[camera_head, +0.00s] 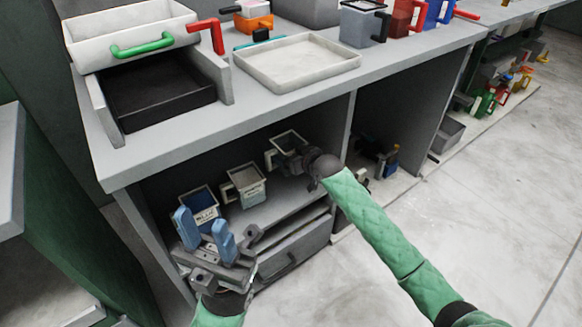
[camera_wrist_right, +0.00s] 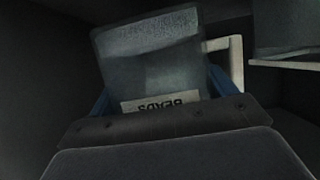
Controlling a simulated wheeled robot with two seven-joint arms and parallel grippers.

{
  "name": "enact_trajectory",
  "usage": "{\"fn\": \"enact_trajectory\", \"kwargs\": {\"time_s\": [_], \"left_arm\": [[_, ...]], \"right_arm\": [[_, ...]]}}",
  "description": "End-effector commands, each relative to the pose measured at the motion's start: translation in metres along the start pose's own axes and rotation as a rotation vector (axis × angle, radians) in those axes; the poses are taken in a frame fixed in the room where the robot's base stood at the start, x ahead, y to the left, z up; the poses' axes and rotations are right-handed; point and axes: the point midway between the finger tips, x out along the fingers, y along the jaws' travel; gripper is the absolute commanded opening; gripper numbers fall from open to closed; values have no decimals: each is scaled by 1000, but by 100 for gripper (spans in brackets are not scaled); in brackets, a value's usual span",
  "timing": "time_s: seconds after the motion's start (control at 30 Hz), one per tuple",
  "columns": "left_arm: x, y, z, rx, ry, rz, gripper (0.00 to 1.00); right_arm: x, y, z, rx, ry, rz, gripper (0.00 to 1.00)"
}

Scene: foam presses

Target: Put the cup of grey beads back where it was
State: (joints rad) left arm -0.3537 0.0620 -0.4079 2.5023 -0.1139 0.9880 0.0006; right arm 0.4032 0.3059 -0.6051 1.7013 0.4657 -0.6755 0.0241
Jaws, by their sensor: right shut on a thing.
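In the head view, my right gripper (camera_head: 297,163) reaches into the upper shelf of the bench. In the right wrist view, my right gripper (camera_wrist_right: 160,92) has its blue fingers on either side of a greyish see-through cup (camera_wrist_right: 150,62). The cup's label reads "BEADS" upside down, and a pale handle shows at its right. The same cup (camera_head: 289,141) shows in the head view, partly hidden by the gripper. I cannot tell whether its base touches the shelf. My left gripper (camera_head: 205,233) is open and empty, in front of the shelf.
A divider (camera_head: 342,128) stands to the right. A drawer (camera_head: 293,250) is below. The benchtop above holds a shallow tray (camera_head: 345,65) and several containers.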

Motion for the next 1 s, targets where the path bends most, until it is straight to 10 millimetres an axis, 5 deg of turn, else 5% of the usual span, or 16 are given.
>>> {"fn": "enact_trajectory", "kwargs": {"time_s": [0.4, 0.8, 0.83, 0.9, 1.0], "left_arm": [[-5, 2, 2, -24, 7, -11, 36], [-2, 3, 2, -25, 9, -11, 36], [-3, 2, 2, -24, 9, -11, 36], [-4, 2, 2, -23, 8, -11, 36], [-4, 2, 2, -22, 7, -11, 36]], "right_arm": [[16, 0, 38, 0, 1, 0, 59], [17, 0, 42, 0, 1, 0, 59], [18, 0, 42, 0, 1, 0, 89], [17, 0, 42, 0, 1, 0, 100], [17, 0, 42, 0, 1, 0, 100]]}}
